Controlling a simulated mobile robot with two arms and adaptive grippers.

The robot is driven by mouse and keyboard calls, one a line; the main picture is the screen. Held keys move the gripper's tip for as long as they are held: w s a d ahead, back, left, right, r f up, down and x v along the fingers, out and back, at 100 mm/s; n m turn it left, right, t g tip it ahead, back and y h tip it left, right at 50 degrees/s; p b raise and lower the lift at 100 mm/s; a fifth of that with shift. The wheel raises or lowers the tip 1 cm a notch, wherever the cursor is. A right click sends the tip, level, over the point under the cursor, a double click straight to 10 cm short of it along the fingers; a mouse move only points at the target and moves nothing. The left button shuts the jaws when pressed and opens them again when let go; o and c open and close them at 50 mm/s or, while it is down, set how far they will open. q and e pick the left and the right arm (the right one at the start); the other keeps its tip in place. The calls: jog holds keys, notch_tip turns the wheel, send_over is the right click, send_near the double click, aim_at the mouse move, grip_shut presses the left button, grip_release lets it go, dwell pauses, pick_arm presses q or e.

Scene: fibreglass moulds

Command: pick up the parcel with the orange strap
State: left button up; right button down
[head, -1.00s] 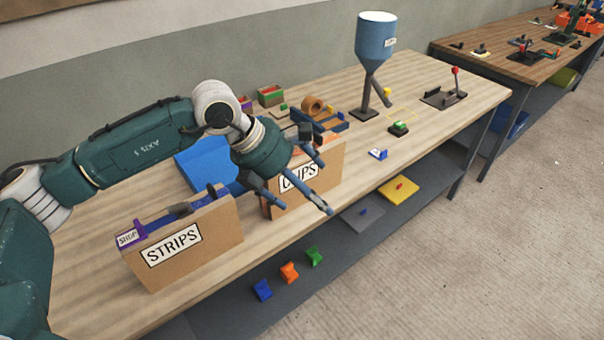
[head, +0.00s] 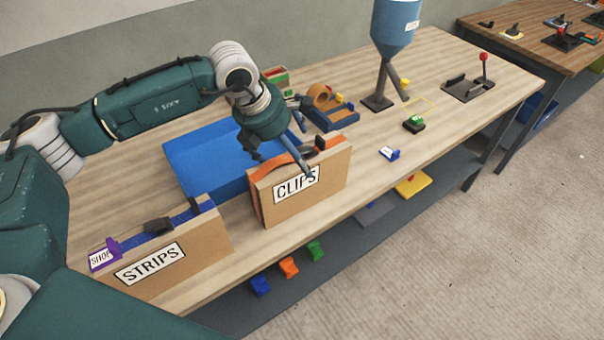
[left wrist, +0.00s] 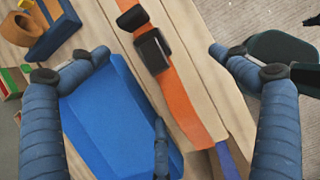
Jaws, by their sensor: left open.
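The parcel with the orange strap is a tan upright box (head: 325,186) labelled CLIPS, near the table's front edge. Its orange strap (head: 267,167) runs along the top, and in the left wrist view the strap (left wrist: 180,97) has a dark buckle (left wrist: 153,50). My left gripper (head: 280,158) is open over the parcel. In the left wrist view its fingers (left wrist: 157,62) stand on both sides of the strap, with nothing held. One finger covers part of the parcel's front in the head view. My right gripper is not in view.
A second tan parcel labelled STRIPS (head: 205,243), with a blue strap, stands to the left. A blue tray (head: 190,160) lies behind the parcels. A tape dispenser (head: 330,112) and a blue hopper on a stand (head: 395,30) are behind and right. The front right tabletop is mostly clear.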

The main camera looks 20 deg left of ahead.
pick_arm(q)
jog(key=shift+w+d+f, duration=0.15)
jog(key=shift+d+f, duration=0.05)
jog(key=shift+f, duration=0.25)
jog(key=shift+w+f, duration=0.1)
jog(key=shift+f, duration=0.2)
jog(key=p+x, duration=0.3)
jog(key=x, duration=0.1)
jog(key=shift+a+f, duration=0.2)
jog(key=shift+a, duration=0.05)
jog(key=shift+w+d+f, duration=0.15)
jog(key=shift+w+f, duration=0.05)
jog(key=shift+f, duration=0.45)
jog(key=shift+c, duration=1.3)
jog(key=c, duration=1.3)
jog(key=shift+r, duration=0.15)
jog(key=shift+c, duration=1.1)
jog(key=shift+w, duration=0.1)
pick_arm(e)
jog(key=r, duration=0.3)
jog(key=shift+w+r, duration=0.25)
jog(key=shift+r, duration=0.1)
